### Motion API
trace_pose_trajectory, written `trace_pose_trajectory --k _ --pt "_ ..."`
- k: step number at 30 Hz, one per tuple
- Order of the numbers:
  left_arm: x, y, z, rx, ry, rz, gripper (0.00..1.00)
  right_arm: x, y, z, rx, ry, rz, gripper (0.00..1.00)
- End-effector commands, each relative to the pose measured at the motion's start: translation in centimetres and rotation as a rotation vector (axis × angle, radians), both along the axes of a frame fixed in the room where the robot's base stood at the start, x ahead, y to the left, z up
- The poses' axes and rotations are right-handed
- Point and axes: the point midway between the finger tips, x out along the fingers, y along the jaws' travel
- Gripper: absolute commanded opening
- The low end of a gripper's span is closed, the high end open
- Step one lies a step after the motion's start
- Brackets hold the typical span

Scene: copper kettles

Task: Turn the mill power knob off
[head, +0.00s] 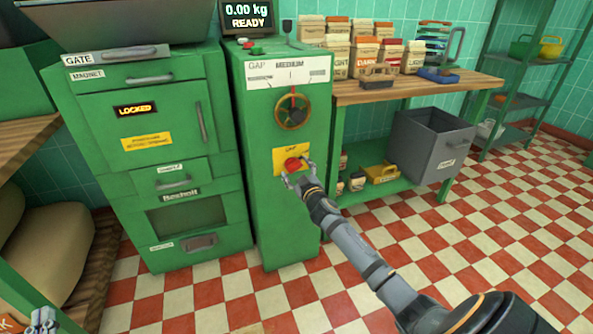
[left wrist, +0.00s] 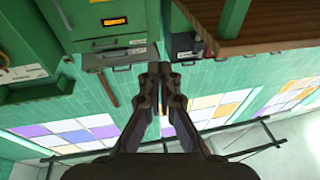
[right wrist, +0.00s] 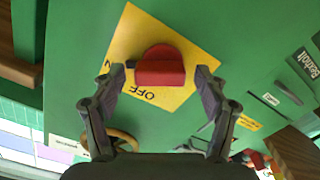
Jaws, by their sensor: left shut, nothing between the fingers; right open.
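The red mill power knob (head: 293,164) sits on a yellow plate (head: 279,154) on the front of the green mill cabinet (head: 262,200). The right wrist view shows the knob (right wrist: 160,66) close up, with OFF printed upside down on the plate (right wrist: 150,30). My right gripper (head: 298,178) is open at the knob, one finger on each side of it in the right wrist view (right wrist: 160,80). Contact cannot be told. The left finger partly hides another label. My left gripper (head: 44,320) is shut and empty, low at the left; its fingers meet in the left wrist view (left wrist: 163,75).
A handwheel (head: 292,112) is above the knob. A green machine with a LOCKED display (head: 135,110) stands at the left. A wooden table (head: 400,90) with bags and a grey bin (head: 435,140) is at the right. The checkered floor (head: 450,240) is mostly clear.

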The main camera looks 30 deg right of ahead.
Motion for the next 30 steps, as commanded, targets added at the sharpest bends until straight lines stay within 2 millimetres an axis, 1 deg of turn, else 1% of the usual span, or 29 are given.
trace_pose_trajectory --k 4,5,16,17,24,25,27,30 --pt "0.0 0.0 0.0 0.000 0.000 0.000 0.00 0.0 0.0 0.0 0.000 0.000 0.000 0.74" --pt "0.0 0.0 0.0 0.000 0.000 0.000 0.00 0.0 0.0 0.0 0.000 0.000 0.000 0.71" --pt "0.0 0.0 0.0 0.000 0.001 0.000 0.00 -0.1 0.0 0.0 0.001 0.001 -0.001 0.21" --pt "0.0 0.0 0.0 0.000 0.001 0.000 0.00 -0.1 0.0 0.0 0.001 0.001 -0.001 0.19" --pt "0.1 0.0 -0.3 -0.001 0.019 0.000 0.00 -0.1 0.0 0.0 -0.023 0.007 0.000 0.19" --pt "0.1 0.0 -0.8 0.000 0.037 0.000 0.00 -0.1 0.0 0.0 -0.032 0.009 0.000 0.19" --pt "0.1 0.0 -2.6 0.000 0.102 0.000 0.00 -0.1 0.0 0.0 -0.060 0.017 0.000 0.19" --pt "-0.1 0.0 -4.6 -0.002 0.185 -0.002 0.00 -0.1 0.0 0.1 -0.117 0.030 -0.001 0.19"
